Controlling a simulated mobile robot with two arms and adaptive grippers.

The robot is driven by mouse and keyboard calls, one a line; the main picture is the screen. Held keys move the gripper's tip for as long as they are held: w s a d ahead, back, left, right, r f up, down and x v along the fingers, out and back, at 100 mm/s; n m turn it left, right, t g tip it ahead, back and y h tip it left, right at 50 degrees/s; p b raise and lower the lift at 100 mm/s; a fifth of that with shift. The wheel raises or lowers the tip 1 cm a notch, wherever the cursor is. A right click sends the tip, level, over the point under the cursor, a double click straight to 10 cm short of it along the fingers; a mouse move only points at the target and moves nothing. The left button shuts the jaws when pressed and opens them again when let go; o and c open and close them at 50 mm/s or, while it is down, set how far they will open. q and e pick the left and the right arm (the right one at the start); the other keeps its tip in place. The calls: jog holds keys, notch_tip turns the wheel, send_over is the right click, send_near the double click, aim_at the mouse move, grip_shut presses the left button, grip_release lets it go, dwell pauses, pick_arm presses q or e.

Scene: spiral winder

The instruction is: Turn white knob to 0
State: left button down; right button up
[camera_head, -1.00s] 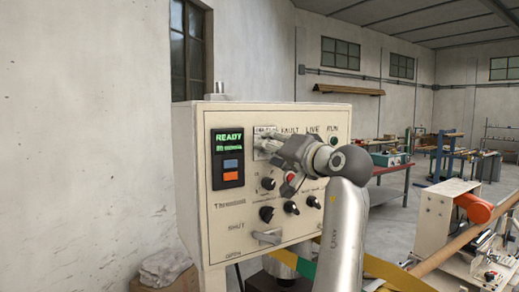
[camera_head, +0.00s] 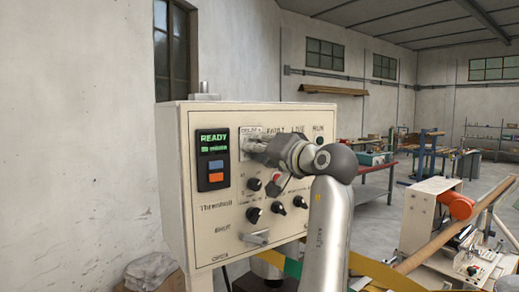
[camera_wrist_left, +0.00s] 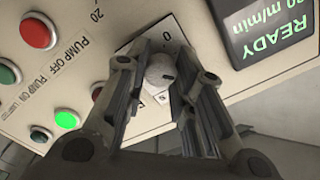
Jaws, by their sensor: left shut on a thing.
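The white knob (camera_wrist_left: 160,72) sits on a pale scale plate in the left wrist view. It is round, with a short dark mark on its face toward the right of the picture. A "0" (camera_wrist_left: 165,37) is printed just beyond it. My left gripper (camera_head: 256,146) is at the upper part of the control panel in the head view and largely hides the knob there. In the wrist view its two fingers stand either side of the knob and are shut on it. My right gripper is not in view.
The cream control panel (camera_head: 178,190) carries a READY display (camera_head: 214,140) left of the knob and several black knobs (camera_head: 254,215) below. In the wrist view, red and green lamps (camera_wrist_left: 67,120) lie to the left. A machine with an orange part (camera_head: 456,205) stands at right.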

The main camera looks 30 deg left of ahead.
pick_arm(q)
jog(key=shift+a, duration=0.1)
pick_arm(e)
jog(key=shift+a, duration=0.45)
pick_arm(q)
jog(key=shift+n, duration=0.3)
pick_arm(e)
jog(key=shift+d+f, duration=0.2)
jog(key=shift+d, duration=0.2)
pick_arm(q)
jog(key=shift+s+n+b, duration=0.1)
jog(key=shift+n+b, duration=2.95)
jog(key=shift+n, duration=5.65)
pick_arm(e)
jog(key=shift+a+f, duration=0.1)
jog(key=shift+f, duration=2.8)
pick_arm(q)
jog(key=shift+r, duration=0.1)
